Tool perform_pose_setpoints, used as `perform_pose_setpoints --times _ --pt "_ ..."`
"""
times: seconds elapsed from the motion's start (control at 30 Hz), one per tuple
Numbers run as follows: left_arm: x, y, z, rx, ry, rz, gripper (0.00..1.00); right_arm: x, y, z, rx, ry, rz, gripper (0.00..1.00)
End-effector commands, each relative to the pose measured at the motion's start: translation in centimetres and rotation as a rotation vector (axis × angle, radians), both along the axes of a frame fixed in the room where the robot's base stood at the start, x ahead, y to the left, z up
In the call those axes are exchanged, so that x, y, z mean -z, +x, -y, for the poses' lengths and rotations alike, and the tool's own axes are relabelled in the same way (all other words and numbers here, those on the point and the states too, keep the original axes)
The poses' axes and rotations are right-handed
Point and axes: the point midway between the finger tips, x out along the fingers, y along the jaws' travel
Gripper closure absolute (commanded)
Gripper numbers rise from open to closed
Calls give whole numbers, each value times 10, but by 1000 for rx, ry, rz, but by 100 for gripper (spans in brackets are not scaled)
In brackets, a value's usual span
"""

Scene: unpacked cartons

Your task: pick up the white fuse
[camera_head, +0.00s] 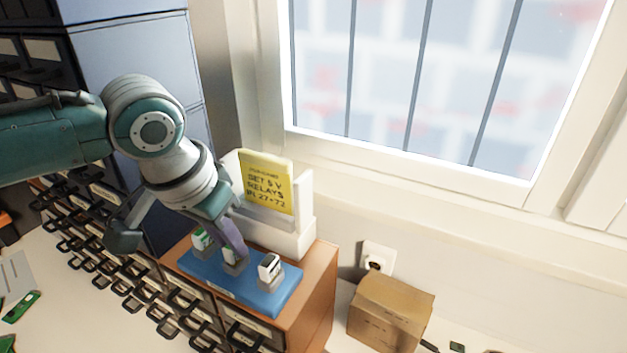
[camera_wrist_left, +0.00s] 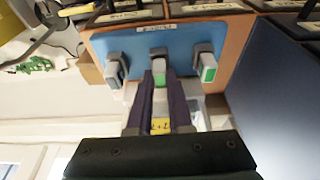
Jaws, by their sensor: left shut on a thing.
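A blue board (camera_head: 213,283) on top of the drawer cabinet bears three small grey holders in a row, each with a small fuse-like block. The right block (camera_head: 269,267) is white with a dark part. The left block (camera_head: 203,238) is white and green. The middle block (camera_head: 228,254) shows white and green and is partly hidden by my finger. My left gripper (camera_head: 233,252) points down at the middle holder. In the left wrist view its purple fingers are shut on the middle block (camera_wrist_left: 159,82), which still appears in line with its holder. My right gripper is not in view.
A white stand with a yellow note (camera_head: 267,182) is close behind the gripper. A cardboard box (camera_head: 390,312) and a wall socket (camera_head: 377,260) are to the right. Drawers with black handles (camera_head: 130,285) run along the left, below a tall blue-grey cabinet (camera_head: 140,60).

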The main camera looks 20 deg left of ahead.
Motion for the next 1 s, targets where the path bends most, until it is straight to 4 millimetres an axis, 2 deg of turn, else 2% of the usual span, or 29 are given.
perform_pose_setpoints --times 0.17,0.27,0.5,0.7,0.83,1.0 --pt "-23 1 0 1 1 4 100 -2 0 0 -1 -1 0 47" --pt "-48 2 -1 2 1 8 100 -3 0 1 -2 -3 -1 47" --pt "-124 2 0 1 0 10 100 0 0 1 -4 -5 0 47" --pt "-171 1 0 0 0 6 100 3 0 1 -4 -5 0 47" --pt "-188 1 0 -1 0 4 100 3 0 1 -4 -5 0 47" --pt "-197 0 0 -1 1 1 100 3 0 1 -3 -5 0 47"
